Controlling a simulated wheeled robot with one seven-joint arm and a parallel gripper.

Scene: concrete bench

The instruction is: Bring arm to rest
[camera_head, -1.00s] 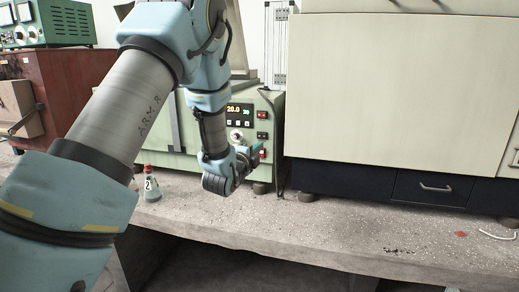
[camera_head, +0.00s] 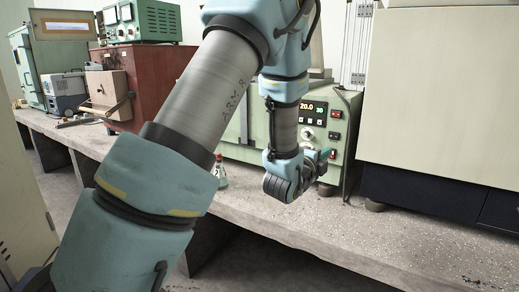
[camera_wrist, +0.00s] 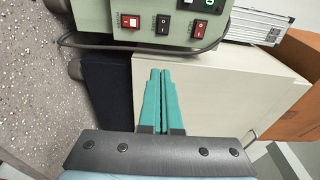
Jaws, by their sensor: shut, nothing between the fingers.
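My gripper (camera_wrist: 160,75) shows in the wrist view with its two teal fingers pressed together and nothing between them. In the head view my gripper (camera_head: 326,155) hangs above the bench, in front of the green instrument's control panel, with its fingers mostly hidden behind the wrist. My arm reaches from the lower left up across the middle of the head view and bends down to the wrist.
The green instrument (camera_head: 340,130) with a lit display stands behind my wrist. A large cream cabinet (camera_head: 440,90) is at right. A small flask (camera_head: 219,170) stands near my forearm. A red-brown box (camera_head: 150,75) stands at left. The concrete bench (camera_head: 330,225) is clear in front.

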